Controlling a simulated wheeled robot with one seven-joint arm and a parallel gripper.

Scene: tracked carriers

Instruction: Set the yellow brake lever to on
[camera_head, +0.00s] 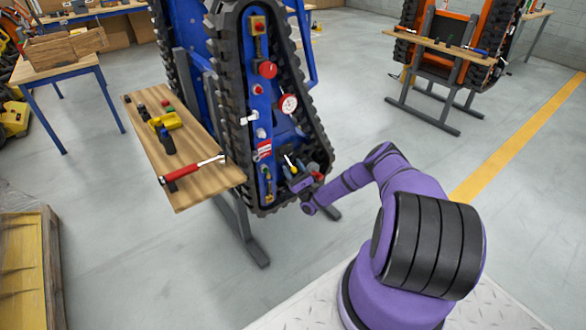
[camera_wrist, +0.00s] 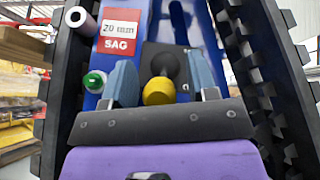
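The yellow lever's round knob (camera_wrist: 158,91) shows in the wrist view, in front of a black plate (camera_wrist: 181,58) with a dark round boss. My gripper (camera_wrist: 164,85) has one blue-grey finger on each side of the knob. Its fingers are apart, and a gap shows on the right; contact on the left is hard to tell. The lever's shaft is mostly hidden behind the knob. In the head view my gripper (camera_head: 299,180) is at the lower part of the blue panel (camera_head: 254,105), and it partly hides the lever there.
Black tracks (camera_head: 228,100) frame the panel closely on both sides. A green button (camera_wrist: 95,80) and a "20 mm SAG" label (camera_wrist: 119,35) lie left of the lever. A wooden shelf (camera_head: 205,190) with tools, including a red-handled one (camera_head: 190,172), stands left of the carrier.

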